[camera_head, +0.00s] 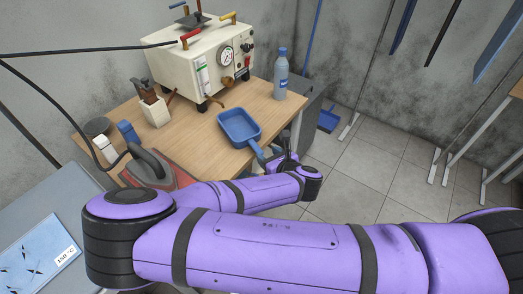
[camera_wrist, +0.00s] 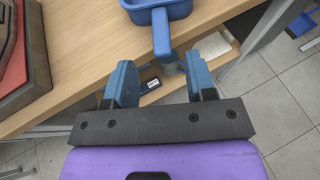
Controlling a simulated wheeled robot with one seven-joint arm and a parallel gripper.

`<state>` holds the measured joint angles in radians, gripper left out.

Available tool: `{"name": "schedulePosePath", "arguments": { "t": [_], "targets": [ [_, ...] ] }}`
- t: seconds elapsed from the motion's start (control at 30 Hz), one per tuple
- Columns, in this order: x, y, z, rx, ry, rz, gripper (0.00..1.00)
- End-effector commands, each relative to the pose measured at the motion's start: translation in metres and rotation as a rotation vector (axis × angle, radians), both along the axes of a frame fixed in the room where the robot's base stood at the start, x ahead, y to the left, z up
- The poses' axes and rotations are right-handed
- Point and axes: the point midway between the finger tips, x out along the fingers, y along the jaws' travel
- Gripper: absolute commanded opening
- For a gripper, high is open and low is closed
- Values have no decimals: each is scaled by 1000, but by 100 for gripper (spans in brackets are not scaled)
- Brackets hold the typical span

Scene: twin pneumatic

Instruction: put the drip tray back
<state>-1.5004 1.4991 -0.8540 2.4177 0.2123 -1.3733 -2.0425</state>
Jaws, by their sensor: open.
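The blue drip tray (camera_head: 239,124) lies on the wooden table in front of the cream machine (camera_head: 207,62). Its handle points towards the table's front edge and my gripper. In the wrist view the tray (camera_wrist: 178,9) is at the top, cut off by the frame, with its handle (camera_wrist: 161,33) pointing down. My gripper (camera_wrist: 160,78) is open, its two blue fingers either side of the handle's line. The handle's end appears just ahead of the fingertips; I cannot tell whether it lies between them. In the head view my gripper (camera_head: 280,158) is at the table's front edge, partly hidden by my arm.
A water bottle (camera_head: 281,74) stands right of the machine. An iron (camera_head: 150,168) sits on a red pad at the table's left, with a blue cup (camera_head: 128,132) and a tool holder (camera_head: 156,108) behind. A lower shelf (camera_wrist: 207,66) is under the table edge.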

Motion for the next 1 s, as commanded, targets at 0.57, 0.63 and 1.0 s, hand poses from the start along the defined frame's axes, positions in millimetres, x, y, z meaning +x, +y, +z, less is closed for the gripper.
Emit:
{"name": "schedulePosePath", "arguments": {
  "t": [0.57, 0.63, 1.0],
  "targets": [
    [-27, -17, 13, 8, 4, -10, 51],
    [-25, -19, 14, 31, 25, -44, 51],
    [-1, -57, 31, 413, 319, -561, 51]
  ]
}}
